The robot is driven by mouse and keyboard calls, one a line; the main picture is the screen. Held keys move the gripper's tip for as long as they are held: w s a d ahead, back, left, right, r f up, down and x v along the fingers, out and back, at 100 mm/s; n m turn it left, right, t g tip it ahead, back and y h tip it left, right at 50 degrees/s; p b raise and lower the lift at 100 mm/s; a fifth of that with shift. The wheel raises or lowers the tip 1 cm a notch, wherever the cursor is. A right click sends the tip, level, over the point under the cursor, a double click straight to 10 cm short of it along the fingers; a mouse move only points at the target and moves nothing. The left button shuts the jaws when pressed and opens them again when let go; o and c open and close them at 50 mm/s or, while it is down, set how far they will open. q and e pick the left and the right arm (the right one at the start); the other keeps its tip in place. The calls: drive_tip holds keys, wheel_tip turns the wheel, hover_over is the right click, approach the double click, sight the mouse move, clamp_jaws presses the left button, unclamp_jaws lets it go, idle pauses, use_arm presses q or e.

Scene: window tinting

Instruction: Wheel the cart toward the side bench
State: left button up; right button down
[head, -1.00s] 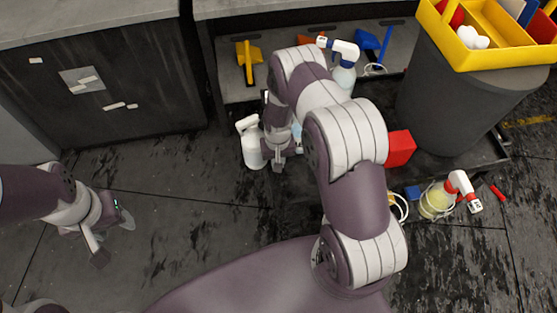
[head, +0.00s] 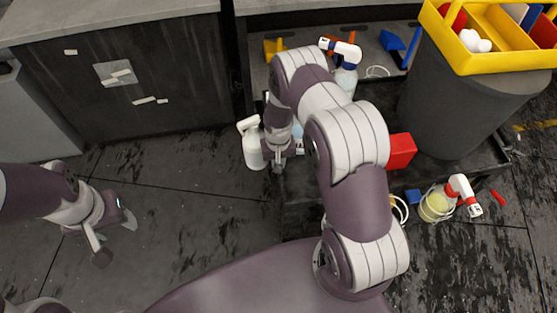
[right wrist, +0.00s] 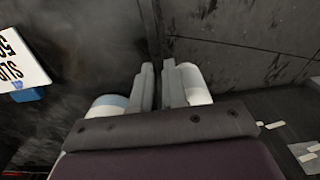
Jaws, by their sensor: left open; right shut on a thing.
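The dark cart (head: 478,160) stands at the right in the head view, carrying a grey bin (head: 440,115) and bottles. My right gripper (head: 277,165) is at the cart's left end, beside a white spray bottle (head: 252,148). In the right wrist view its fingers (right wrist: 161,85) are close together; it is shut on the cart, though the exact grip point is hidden. My left gripper (head: 115,240) is open and empty above the floor at the left. The dark side bench (head: 140,90) with a grey top is at the upper left, apart from the cart.
A yellow caddy (head: 485,60) sits on the bin. Bare floor (head: 180,180) lies left of the cart.

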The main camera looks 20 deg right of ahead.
use_arm(q)
drive_tip(key=shift+a, duration=0.35)
use_arm(e)
drive_tip(key=shift+a, duration=0.35)
use_arm(q)
drive_tip(key=shift+d+r, duration=0.1)
use_arm(e)
drive_tip(key=shift+s+d, duration=0.1)
drive_tip(key=c, duration=1.3)
unclamp_jaws()
drive_tip(key=shift+o, duration=1)
drive_tip(key=shift+s+r, duration=0.15)
use_arm(q)
drive_tip(key=shift+s, duration=0.2)
drive_tip(key=shift+w, duration=0.1)
use_arm(e)
drive_tip(key=shift+r, duration=0.25)
use_arm(q)
drive_tip(key=shift+r, duration=0.3)
use_arm(e)
wheel_tip(320, 180, up, 12)
